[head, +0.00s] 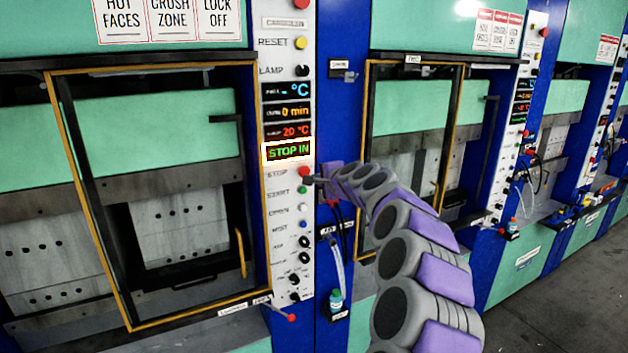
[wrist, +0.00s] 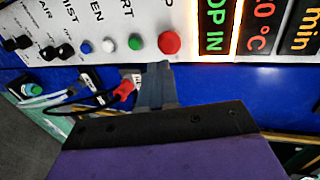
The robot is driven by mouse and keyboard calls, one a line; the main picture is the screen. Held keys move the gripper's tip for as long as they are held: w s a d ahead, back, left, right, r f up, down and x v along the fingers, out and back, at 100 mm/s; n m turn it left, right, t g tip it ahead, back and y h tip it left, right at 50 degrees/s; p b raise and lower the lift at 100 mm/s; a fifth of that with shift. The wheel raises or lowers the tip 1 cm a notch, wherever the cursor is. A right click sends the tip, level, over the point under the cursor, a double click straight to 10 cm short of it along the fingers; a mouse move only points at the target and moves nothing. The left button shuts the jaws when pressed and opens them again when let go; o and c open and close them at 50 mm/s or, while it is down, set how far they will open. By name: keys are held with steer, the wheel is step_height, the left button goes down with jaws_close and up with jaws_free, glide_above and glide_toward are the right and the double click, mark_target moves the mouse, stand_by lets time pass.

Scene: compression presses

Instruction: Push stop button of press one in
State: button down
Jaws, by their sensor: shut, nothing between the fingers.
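The red stop button (head: 304,172) sits on the white control strip of the nearest press, beside the STOP label. It shows in the wrist view (wrist: 169,43) as a round red cap. Above it, a lit display (head: 289,151) reads STOP IN in green with a bright border. My gripper (head: 310,181) is shut and empty, its tip right at the button's lower right edge. In the wrist view the grey fingers (wrist: 156,78) end just short of the red cap in the picture. I cannot tell whether they touch it.
Below the stop button are a green start button (head: 302,190), a white button (head: 302,207), a blue button (head: 303,224) and black knobs (head: 304,242). A yellow-framed door (head: 60,105) stands left. A hose and bottle (head: 336,298) hang below right.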

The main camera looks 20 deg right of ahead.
steer(key=d+v, duration=0.1)
steer(key=v, duration=0.5)
steer(key=s+a+f+n+g+y+b, duration=0.1)
steer(key=s+a+f+n, duration=0.15)
steer(key=a, duration=0.35)
steer(key=s+a+f+n+g+y+b, duration=0.2)
steer(key=s+a, duration=0.1)
steer(key=a, duration=0.3)
steer(key=s+a+f+n+g+y+b, duration=0.1)
steer(key=s+a+f+n, duration=0.15)
steer(key=a, duration=0.35)
steer(key=s+a+f+n+g+b, duration=0.2)
steer(key=s+a+f, duration=0.2)
steer(key=s+a, duration=0.15)
steer(key=s+a+f+n+g+b, duration=0.1)
steer(key=s+a+f+n+g, duration=0.15)
steer(key=s+a+f, duration=0.35)
steer(key=s+d+f+n+g+h+b, duration=0.1)
steer(key=s+f, duration=0.4)
steer(key=s, duration=0.6)
steer(key=s+d+f+n+g+h+b, duration=0.2)
steer(key=s+f, duration=0.4)
steer(key=s, duration=0.5)
steer(key=s+d+f+n+g+h+b, duration=0.1)
steer(key=s+f+n+g+b, duration=0.2)
steer(key=s, duration=0.9)
step_height(320, 180, down, 3)
steer(key=shift+d+f+g+h+b, duration=0.15)
steer(key=shift+d+g+h+b, duration=0.2)
steer(key=shift+g, duration=0.6)
